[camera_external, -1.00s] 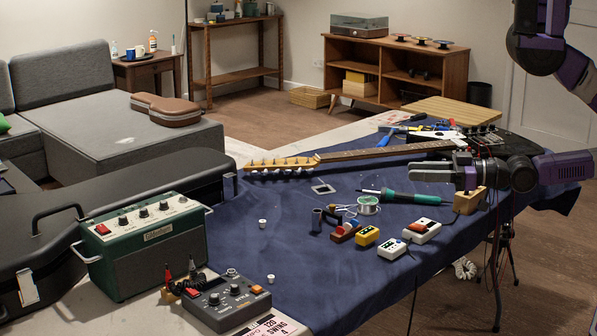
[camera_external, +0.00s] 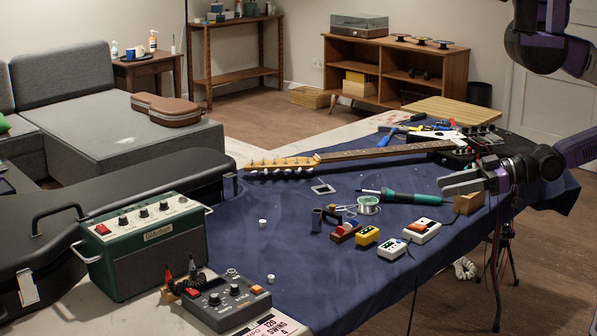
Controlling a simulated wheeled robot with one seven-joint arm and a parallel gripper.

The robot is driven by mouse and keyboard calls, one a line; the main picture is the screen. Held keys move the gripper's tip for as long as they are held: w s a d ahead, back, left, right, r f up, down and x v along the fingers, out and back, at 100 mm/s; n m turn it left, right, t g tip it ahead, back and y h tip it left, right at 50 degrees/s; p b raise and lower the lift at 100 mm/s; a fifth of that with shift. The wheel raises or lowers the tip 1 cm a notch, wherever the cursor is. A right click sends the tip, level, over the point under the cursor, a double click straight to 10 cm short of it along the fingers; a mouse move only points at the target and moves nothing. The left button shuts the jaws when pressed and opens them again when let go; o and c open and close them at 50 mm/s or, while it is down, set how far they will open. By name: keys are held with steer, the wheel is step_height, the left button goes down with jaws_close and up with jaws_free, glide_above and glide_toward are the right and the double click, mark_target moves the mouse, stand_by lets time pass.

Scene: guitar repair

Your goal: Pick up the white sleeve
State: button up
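Two small white cylinders that could be the white sleeve stand apart on the blue cloth. One white cylinder (camera_external: 263,223) is left of the middle of the cloth. The other white cylinder (camera_external: 271,279) is nearer the front, beside the grey pedal. My gripper (camera_external: 446,184) is above the right side of the cloth, far to the right of both. Its two grey fingers point left with a gap between them, and nothing shows between them.
A green soldering iron (camera_external: 412,197), solder spool (camera_external: 368,206), dark cylinders (camera_external: 317,221) and several small boxes, including a yellow one (camera_external: 367,236), lie between my gripper and the cylinders. A guitar neck (camera_external: 385,152) lies behind. A green amplifier (camera_external: 150,247) stands left. Cloth around the cylinders is mostly clear.

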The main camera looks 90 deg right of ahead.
steer(key=w+a+r+t+y, duration=0.1)
steer(key=w+a+r, duration=0.15)
steer(key=w, duration=0.65)
steer(key=w+a+r+m+t+y, duration=0.15)
steer(key=w+a, duration=0.25)
steer(key=w, duration=0.5)
steer(key=w+a+r+n+t, duration=0.1)
steer(key=w+a, duration=0.3)
steer(key=w, duration=0.5)
steer(key=w+a+r+n+g+y, duration=0.2)
steer(key=w+a+n+g+y, duration=0.5)
steer(key=w+a+n, duration=0.8)
steer(key=n+g+h, duration=0.8)
steer(key=g, duration=0.5)
glide_toward(271, 276)
steer(key=shift+t, duration=0.25)
steer(key=shift+s+a+f+p, duration=0.15)
steer(key=shift+f+p, duration=0.05)
steer(key=shift+f, duration=1.2)
steer(key=shift+s+a+f+p, duration=0.15)
steer(key=shift+f+p, duration=0.05)
steer(key=shift+f, duration=1.2)
steer(key=shift+s+a+f+p, duration=0.15)
steer(key=shift+f+p, duration=0.05)
steer(key=shift+f, duration=1.2)
steer(key=shift+c, duration=0.5)
jaws_close()
